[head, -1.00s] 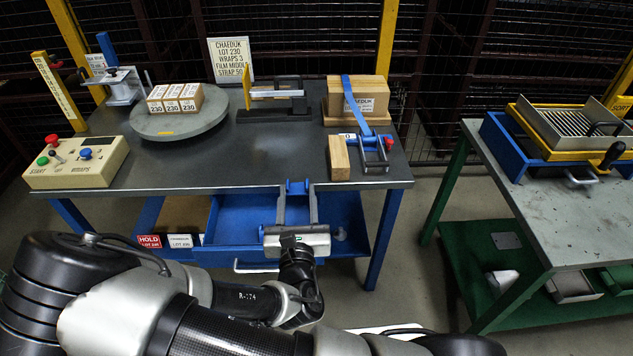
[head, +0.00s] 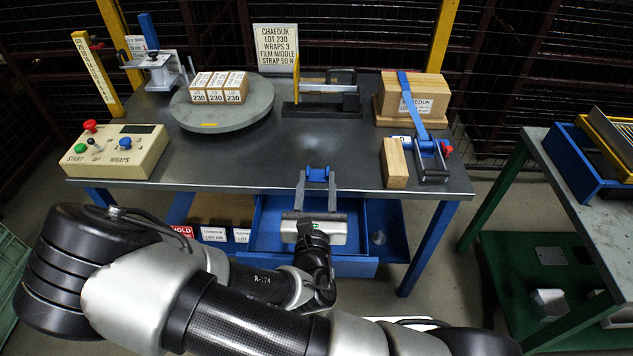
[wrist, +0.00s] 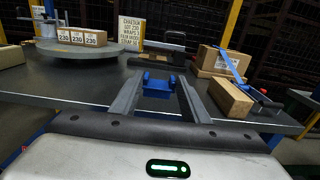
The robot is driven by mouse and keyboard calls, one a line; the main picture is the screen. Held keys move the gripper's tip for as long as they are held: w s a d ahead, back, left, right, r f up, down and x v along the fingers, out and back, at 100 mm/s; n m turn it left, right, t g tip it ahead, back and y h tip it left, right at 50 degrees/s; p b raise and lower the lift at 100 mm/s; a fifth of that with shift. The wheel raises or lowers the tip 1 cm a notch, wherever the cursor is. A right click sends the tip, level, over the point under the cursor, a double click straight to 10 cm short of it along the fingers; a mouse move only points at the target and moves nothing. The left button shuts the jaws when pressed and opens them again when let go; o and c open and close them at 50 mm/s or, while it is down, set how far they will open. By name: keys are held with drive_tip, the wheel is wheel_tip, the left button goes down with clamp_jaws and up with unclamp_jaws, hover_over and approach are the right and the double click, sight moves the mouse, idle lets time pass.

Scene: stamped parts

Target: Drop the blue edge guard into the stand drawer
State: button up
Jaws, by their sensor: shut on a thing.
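The blue edge guard (head: 317,172) is a small blue piece held between my fingertips. It also shows in the wrist view (wrist: 158,80), between the two dark fingers. My gripper (head: 317,177) is shut on it, in front of the worktable's front edge in the picture. The stand drawer (head: 268,222) is blue and pulled out below the tabletop. My gripper's body and fingers appear over it in the head view and hide part of its inside. The height of the guard above the drawer is hard to tell.
The dark tabletop (head: 240,165) overhangs the drawer's back. On it are a control box (head: 118,150), a turntable (head: 190,118) with small boxes, a strapped carton (head: 425,95), a wood block (head: 396,163) and a blue strap tool (head: 430,160). A green-legged table (head: 560,160) stands right.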

wheel_tip(320, 180, down, 5)
drive_tip(key=b, duration=0.4)
drive_tip(key=o, duration=1.1)
drive_tip(key=shift+o, duration=0.2)
drive_tip(key=shift+s, duration=0.1)
drive_tip(key=s+p, duration=0.1)
drive_tip(key=s, duration=0.6)
drive_tip(key=shift+s+a+p, duration=0.15)
drive_tip(key=shift+p, duration=0.2)
